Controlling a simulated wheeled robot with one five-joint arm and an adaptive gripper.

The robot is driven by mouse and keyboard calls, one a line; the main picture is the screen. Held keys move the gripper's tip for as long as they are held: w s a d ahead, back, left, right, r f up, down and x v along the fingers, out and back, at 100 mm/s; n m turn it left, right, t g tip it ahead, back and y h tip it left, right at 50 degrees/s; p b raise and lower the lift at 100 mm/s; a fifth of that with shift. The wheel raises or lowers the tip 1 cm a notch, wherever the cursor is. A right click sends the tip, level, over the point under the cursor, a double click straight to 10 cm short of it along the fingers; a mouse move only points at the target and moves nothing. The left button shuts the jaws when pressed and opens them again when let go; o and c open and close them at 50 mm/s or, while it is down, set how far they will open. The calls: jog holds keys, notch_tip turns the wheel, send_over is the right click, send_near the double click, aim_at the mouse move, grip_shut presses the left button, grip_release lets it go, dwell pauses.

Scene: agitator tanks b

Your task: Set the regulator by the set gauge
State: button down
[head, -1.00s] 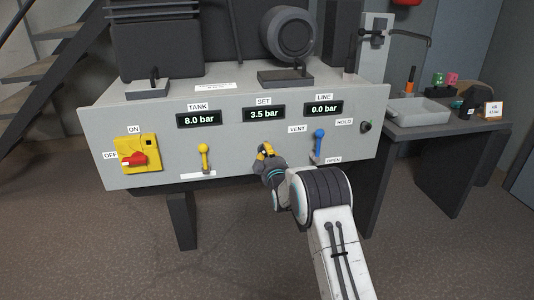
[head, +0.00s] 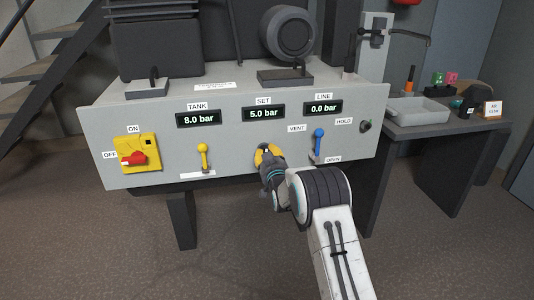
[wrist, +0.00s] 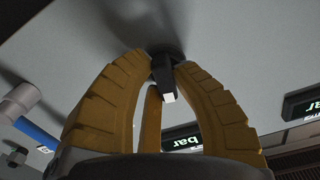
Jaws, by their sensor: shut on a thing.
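The grey panel carries the set gauge (head: 264,114), which reads 5.0 bar. The tank gauge (head: 198,118) reads 8.0 bar and the line gauge (head: 323,108) reads 0.0 bar. My gripper (head: 266,156) is at the panel below the set gauge. In the wrist view its yellow fingers close around the black regulator knob (wrist: 163,76), which has a pale mark on its tip. In the head view my gripper mostly hides the knob.
Left of my gripper are a yellow-handled lever (head: 203,157) and a red switch (head: 132,158) on a yellow plate. A blue lever (head: 318,142) is close on the right, between VENT and OPEN labels. A side table with a grey tray (head: 418,112) stands further right.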

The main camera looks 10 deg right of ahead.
jog(key=shift+a+f+m, duration=0.1)
jog(key=shift+a+m, duration=0.05)
jog(key=shift+m, duration=0.65)
jog(key=c, duration=1)
grip_release()
jog(key=shift+s, duration=0.1)
jog(key=shift+s, duration=5.9)
